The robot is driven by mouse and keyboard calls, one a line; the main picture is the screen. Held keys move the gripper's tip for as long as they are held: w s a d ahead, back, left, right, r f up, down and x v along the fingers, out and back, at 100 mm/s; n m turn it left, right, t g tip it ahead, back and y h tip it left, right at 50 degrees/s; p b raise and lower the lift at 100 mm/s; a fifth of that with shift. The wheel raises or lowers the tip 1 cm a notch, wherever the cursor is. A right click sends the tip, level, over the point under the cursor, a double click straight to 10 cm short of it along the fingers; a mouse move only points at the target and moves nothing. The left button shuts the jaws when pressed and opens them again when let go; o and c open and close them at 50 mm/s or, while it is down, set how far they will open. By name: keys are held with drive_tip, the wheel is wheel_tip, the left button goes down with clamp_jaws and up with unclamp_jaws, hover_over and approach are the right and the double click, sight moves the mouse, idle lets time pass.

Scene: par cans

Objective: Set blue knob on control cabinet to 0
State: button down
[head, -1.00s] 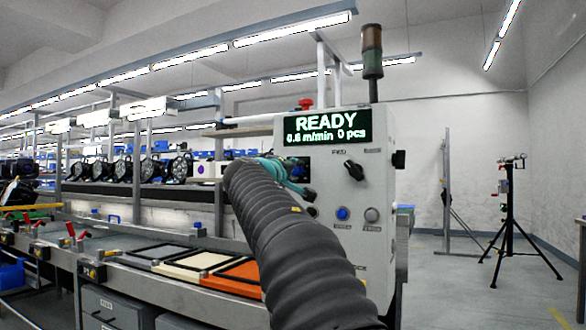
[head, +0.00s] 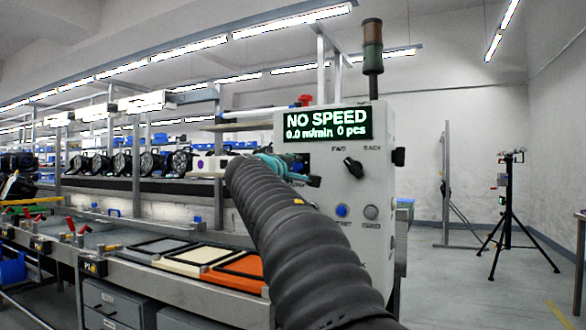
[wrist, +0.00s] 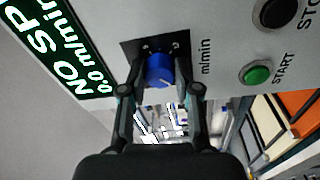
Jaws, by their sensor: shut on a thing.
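The control cabinet (head: 375,230) is a light grey box whose green display (head: 327,124) reads "NO SPEED, 0.0 m/min 0 pcs". In the wrist view, the blue knob (wrist: 159,71) sits on a dark plate beside the "m/min" label. My gripper (wrist: 160,88) is shut on the blue knob, one finger on each side. A white pointer mark shows on the knob's face; the scale marks around it are too small to read. In the head view my gripper (head: 300,172) is at the cabinet's left part, and my arm hides the knob there.
A black selector (head: 353,167) marked FWD and BACK and a blue button (head: 341,211) are on the cabinet. In the wrist view a green START button (wrist: 257,75) and black STOP button (wrist: 277,12) are close to the right. A conveyor with coloured trays (head: 240,270) runs left.

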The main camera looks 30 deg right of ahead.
drive_tip(key=c, duration=0.8)
unclamp_jaws()
drive_tip(key=shift+a, duration=0.1)
drive_tip(key=v, duration=1.2)
